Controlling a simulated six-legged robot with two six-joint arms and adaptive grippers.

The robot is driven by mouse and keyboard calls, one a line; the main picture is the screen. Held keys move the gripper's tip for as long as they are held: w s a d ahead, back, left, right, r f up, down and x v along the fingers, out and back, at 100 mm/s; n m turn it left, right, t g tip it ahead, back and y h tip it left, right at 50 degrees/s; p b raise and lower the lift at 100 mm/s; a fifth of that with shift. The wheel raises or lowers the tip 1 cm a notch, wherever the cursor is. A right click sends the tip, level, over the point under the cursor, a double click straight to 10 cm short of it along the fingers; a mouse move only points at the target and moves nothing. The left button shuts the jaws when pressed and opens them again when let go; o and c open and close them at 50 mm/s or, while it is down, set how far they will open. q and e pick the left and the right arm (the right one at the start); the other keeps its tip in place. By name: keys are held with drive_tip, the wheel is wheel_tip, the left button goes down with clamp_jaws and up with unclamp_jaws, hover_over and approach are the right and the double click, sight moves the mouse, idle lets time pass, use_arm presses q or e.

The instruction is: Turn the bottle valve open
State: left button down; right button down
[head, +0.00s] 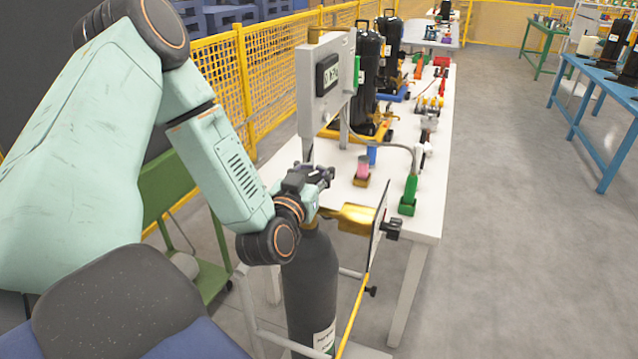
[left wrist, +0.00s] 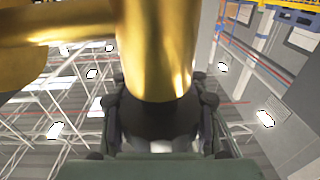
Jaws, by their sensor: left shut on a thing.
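A dark grey gas bottle (head: 310,285) with a white label stands upright on a wheeled frame in the head view. A brass fitting (head: 355,218) sticks out to the right at its top. My left gripper (head: 312,176) is at the bottle's top, its fingers small and dark there. In the left wrist view the brass valve body (left wrist: 158,50) fills the upper middle, with a brass arm going left. Below it a dark round valve knob (left wrist: 160,122) sits between the fingers of my left gripper, which is shut on it. My right gripper is out of view.
A white table (head: 425,205) stands just behind, with a grey control box (head: 326,85), a green bottle-shaped part (head: 409,192) and black cylinders (head: 367,75). A flat panel (head: 377,235) stands right of the bottle. The floor at right is clear up to a blue table (head: 600,85).

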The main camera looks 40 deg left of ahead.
sight(299, 171)
use_arm(q)
drive_tip(key=y+b, duration=0.1)
drive_tip(key=n+g+y+b, duration=0.1)
drive_tip(key=f+n, duration=0.1)
drive_tip(key=shift+s+a+y+b, duration=0.15)
drive_tip(key=shift+s+y+b, duration=0.1)
drive_tip(key=shift+y+b, duration=0.15)
drive_tip(key=shift+s+a+r+n+g+y+b, duration=0.1)
drive_tip(key=shift+a+n+g+y+b, duration=0.05)
drive_tip(key=shift+n+g+y+b, duration=0.4)
drive_tip(key=shift+s+a+n+g+y+b, duration=0.1)
drive_tip(key=shift+a+n+g+y+b, duration=0.05)
drive_tip(key=shift+n+g+y+b, duration=0.4)
drive_tip(key=shift+s+a+r+n+g+y, duration=0.15)
drive_tip(key=shift+n+g+y, duration=0.25)
drive_tip(key=shift+g+y, duration=0.2)
drive_tip(key=shift+s+a+f+n+g+y, duration=0.1)
drive_tip(key=shift+n+g+y, duration=0.3)
drive_tip(key=shift+g+y, duration=0.2)
drive_tip(key=shift+s+a+n+g+y, duration=0.2)
drive_tip(key=shift+n+g+y, duration=0.4)
drive_tip(key=shift+g, duration=0.15)
drive_tip(key=shift+s+a+n+g+y, duration=0.2)
drive_tip(key=shift+n+g+y, duration=0.35)
drive_tip(key=shift+g, duration=0.2)
drive_tip(key=shift+s+n, duration=0.1)
drive_tip(key=shift+n, duration=0.15)
